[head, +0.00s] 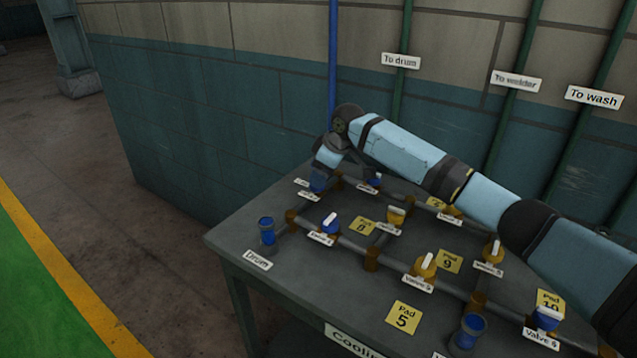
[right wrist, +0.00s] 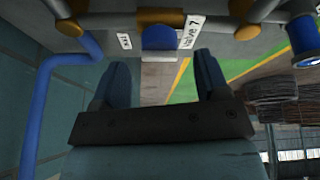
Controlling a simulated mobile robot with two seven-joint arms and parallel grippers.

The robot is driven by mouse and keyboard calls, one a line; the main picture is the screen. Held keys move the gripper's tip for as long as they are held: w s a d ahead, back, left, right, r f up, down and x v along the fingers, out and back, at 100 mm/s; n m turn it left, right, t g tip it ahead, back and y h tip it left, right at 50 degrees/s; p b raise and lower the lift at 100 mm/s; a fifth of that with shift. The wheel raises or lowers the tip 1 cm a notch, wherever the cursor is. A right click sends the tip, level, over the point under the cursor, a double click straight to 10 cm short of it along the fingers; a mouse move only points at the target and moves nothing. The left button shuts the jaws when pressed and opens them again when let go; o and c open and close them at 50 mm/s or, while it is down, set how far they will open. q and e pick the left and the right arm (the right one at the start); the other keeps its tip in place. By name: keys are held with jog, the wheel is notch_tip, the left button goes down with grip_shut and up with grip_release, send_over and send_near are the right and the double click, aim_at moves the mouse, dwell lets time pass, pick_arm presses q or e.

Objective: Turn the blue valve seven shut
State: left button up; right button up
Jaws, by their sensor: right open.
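The blue valve seven (right wrist: 158,38) shows in the right wrist view as a blue knob on a grey pipe, with its "Valve 7" label (right wrist: 190,32) beside it. My right gripper (right wrist: 158,75) is open, its two dark blue fingers apart and the knob just beyond and between their tips. I see no contact. In the head view my right gripper (head: 318,178) hangs over the table's far left corner, and the arm and gripper hide much of the valve there. My left gripper is not in view.
The table (head: 225,238) carries a pipe grid with several blue and yellow valves, such as a blue one (head: 331,223) and a yellow one (head: 425,265). A blue cup (head: 267,231) stands at the left edge. A blue vertical pipe (head: 332,60) rises behind. The floor at left is clear.

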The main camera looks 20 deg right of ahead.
jog(key=shift+x, duration=1.25)
jog(key=shift+w+a+f, duration=0.1)
jog(key=shift+a+f, duration=0.05)
jog(key=shift+f, duration=0.3)
